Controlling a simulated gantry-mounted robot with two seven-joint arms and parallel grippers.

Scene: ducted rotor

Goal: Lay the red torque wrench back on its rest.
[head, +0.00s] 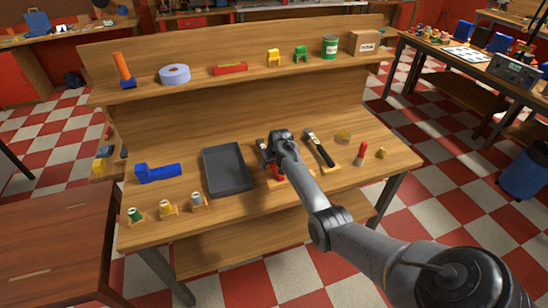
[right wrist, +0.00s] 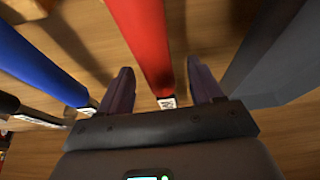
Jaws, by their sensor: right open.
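The red torque wrench (right wrist: 148,45) runs between the two spread fingers of my right gripper (right wrist: 160,88) in the right wrist view, with a small pale label at its near end. The fingers stand apart on either side of it, with gaps. In the head view my right gripper (head: 268,152) is over the bench, right of the grey tray, and only a bit of red (head: 277,172) shows beside my arm. My arm hides most of the wrench there. I cannot tell whether the wrench lies on its rest. My left gripper is not in view.
A blue handle (right wrist: 38,62) lies beside the red one. The grey tray (head: 206,151) is left of my gripper on the workbench (head: 290,222). A blue block (head: 157,173) lies left.

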